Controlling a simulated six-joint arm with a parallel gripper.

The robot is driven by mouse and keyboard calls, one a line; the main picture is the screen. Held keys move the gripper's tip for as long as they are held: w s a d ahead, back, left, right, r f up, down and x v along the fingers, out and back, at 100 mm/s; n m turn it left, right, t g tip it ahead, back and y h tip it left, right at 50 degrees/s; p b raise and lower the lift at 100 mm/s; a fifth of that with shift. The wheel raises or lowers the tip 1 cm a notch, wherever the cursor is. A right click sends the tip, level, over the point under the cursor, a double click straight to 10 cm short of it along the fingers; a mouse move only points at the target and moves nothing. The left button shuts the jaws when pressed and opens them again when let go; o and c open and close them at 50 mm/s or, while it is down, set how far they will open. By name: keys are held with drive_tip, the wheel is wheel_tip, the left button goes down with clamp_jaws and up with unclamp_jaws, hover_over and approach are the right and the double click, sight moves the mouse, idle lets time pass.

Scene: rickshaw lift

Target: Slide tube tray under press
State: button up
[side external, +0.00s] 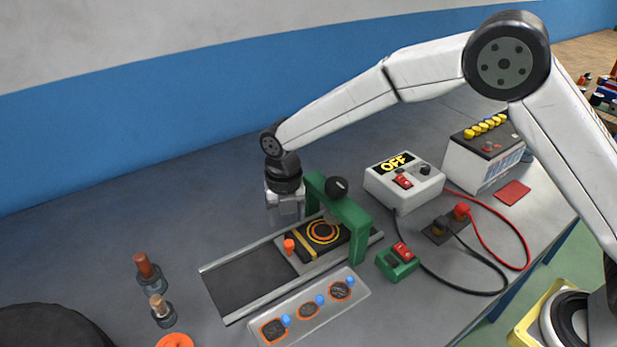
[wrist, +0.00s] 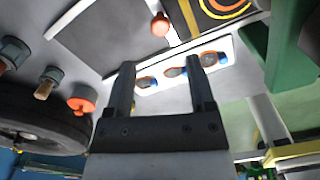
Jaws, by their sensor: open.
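The tube tray (side external: 305,254), a black plate with orange rings, a yellow stripe and an upright orange peg (side external: 289,246), lies on the railed track. The green press arch (side external: 358,247) spans the track with a black knob on top. The ringed part of the tray is at the arch; exact centring cannot be told. My gripper (side external: 287,218) is open and empty, behind the tray and left of the arch's back leg. In the wrist view its spread fingers (wrist: 160,65) show with the peg (wrist: 160,25) beyond them. Their exact distance from it is unclear.
The left track section (side external: 250,283) is bare. A grey panel (side external: 362,293) with several orange-ringed holders lies in front. A green switch box (side external: 398,262), OFF box (side external: 405,182) and cables are at right. Two capped posts (side external: 149,272) stand at left.

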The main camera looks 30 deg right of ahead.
sight(289, 243)
drive_tip(key=shift+a+f+n+h, duration=0.1)
drive_tip(key=shift+n+h, duration=0.05)
drive_tip(key=shift+n, duration=0.45)
drive_tip(key=shift+a+f+n+h, duration=0.1)
drive_tip(key=shift+n+h, duration=0.05)
drive_tip(key=shift+n, duration=0.45)
drive_tip(key=shift+d+f, duration=0.2)
drive_tip(key=shift+f, duration=3.65)
clamp_jaws()
